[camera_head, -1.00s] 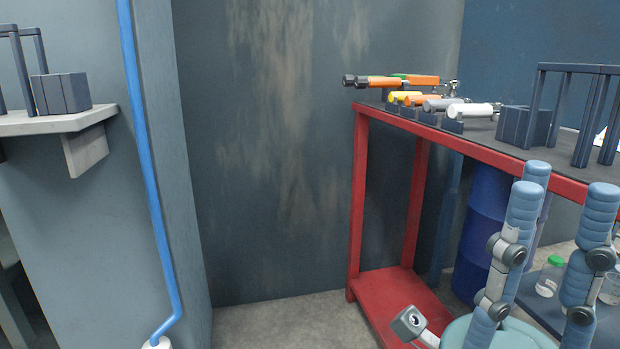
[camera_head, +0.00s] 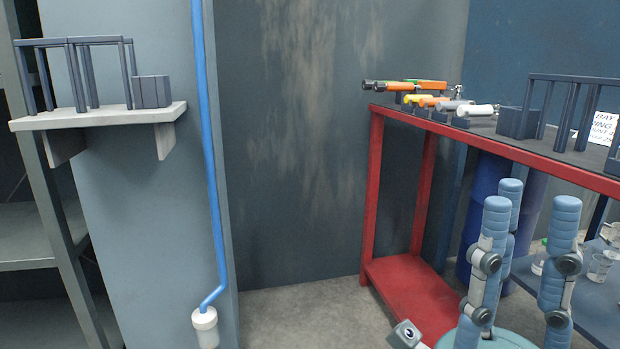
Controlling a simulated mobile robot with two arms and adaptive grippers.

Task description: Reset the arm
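Blue, segmented arm-like links with grey joints stand in the lower right, in front of the red-framed table. A small grey block with a dark round face shows at the bottom edge, left of these links. It seems to belong to my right gripper (camera_head: 406,335). Its fingers cannot be made out, and no held object shows. My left gripper is not in view.
The red-framed table (camera_head: 374,200) at right carries orange, yellow, grey and white cylindrical parts (camera_head: 438,102), a dark block (camera_head: 516,123) and a rack. A pale wall shelf (camera_head: 100,118) and blue pipe (camera_head: 209,150) are at left. Bare floor (camera_head: 300,315) lies between.

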